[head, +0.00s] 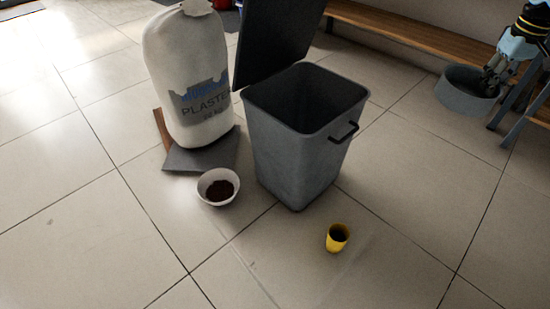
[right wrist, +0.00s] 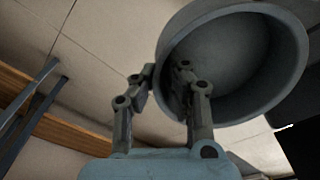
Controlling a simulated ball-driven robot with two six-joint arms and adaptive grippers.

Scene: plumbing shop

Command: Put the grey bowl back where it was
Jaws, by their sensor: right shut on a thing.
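The grey bowl (head: 462,92) is at the right of the head view, in front of the wooden bench. My right gripper (head: 492,82) is shut on the bowl's rim. In the right wrist view the grey bowl (right wrist: 240,60) fills the upper right, with one finger inside it and the other outside, and the gripper (right wrist: 165,85) pinches its wall. The bowl looks empty. My left gripper is not in view.
A grey bin (head: 295,150) with its lid up stands mid-floor. A plaster bag (head: 190,70), a white bowl (head: 210,178) with dark brown contents and a yellow cup (head: 337,238) are around it. A bench (head: 410,35) runs behind.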

